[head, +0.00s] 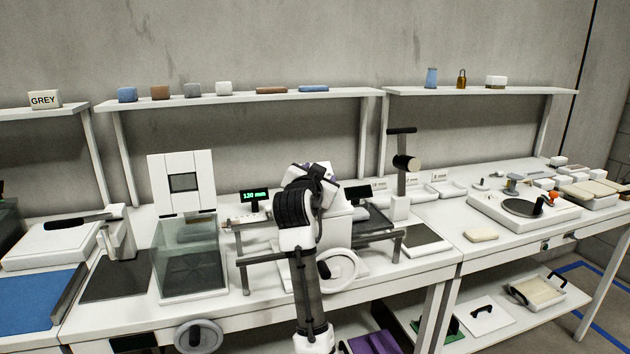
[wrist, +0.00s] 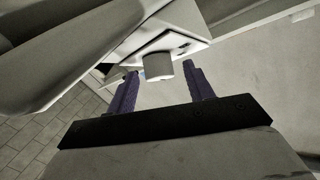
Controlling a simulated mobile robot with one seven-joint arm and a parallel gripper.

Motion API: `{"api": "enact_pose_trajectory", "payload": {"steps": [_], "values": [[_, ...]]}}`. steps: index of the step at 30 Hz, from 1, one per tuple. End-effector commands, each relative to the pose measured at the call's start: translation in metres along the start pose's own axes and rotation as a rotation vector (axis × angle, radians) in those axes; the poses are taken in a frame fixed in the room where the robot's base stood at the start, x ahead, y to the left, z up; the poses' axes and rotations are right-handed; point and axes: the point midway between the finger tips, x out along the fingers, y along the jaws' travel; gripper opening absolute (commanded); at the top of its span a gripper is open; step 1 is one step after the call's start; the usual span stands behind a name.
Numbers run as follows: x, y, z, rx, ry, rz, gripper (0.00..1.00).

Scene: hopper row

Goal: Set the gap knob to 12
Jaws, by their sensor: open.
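A short pale round knob (wrist: 158,66), which looks like the gap knob, stands out from a white housing (wrist: 178,28) in the wrist view. My gripper (wrist: 160,70) is open, its two purple fingers pointing at the knob, one on either side of it in the picture. I cannot tell whether the tips reach past its face; no contact shows. In the head view my gripper (head: 322,172) is at the white machine (head: 338,228) mid-bench, and my arm hides the knob. A small display (head: 255,196) left of it shows green digits in mm, too small to read surely.
A white handwheel (head: 340,270) is on the machine's front, close to my arm. A glass-sided box (head: 190,262) stands to the left. A dark display (head: 357,193) and a post with a cylinder (head: 405,163) stand to the right. A shelf (head: 240,97) runs above.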

Motion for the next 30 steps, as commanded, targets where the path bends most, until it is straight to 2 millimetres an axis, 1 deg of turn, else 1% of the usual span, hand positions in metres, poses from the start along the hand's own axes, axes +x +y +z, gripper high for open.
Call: {"api": "enact_pose_trajectory", "payload": {"steps": [2, 5, 12, 15, 18, 21, 24, 30], "values": [[-0.007, 0.000, 0.001, 0.001, 0.002, -0.002, 0.52], [-0.023, 0.000, 0.003, 0.002, 0.002, -0.004, 0.52], [-0.079, 0.000, 0.003, 0.002, 0.003, -0.005, 0.52], [-0.100, 0.000, 0.002, 0.002, 0.004, -0.003, 0.52], [-0.117, 0.000, 0.001, 0.001, 0.002, -0.003, 0.52], [-0.128, 0.000, 0.000, 0.001, 0.003, -0.002, 0.52], [-0.134, 0.000, 0.000, 0.001, 0.001, 0.000, 0.52], [-0.136, 0.000, 0.000, 0.001, 0.001, 0.000, 0.52]]}}
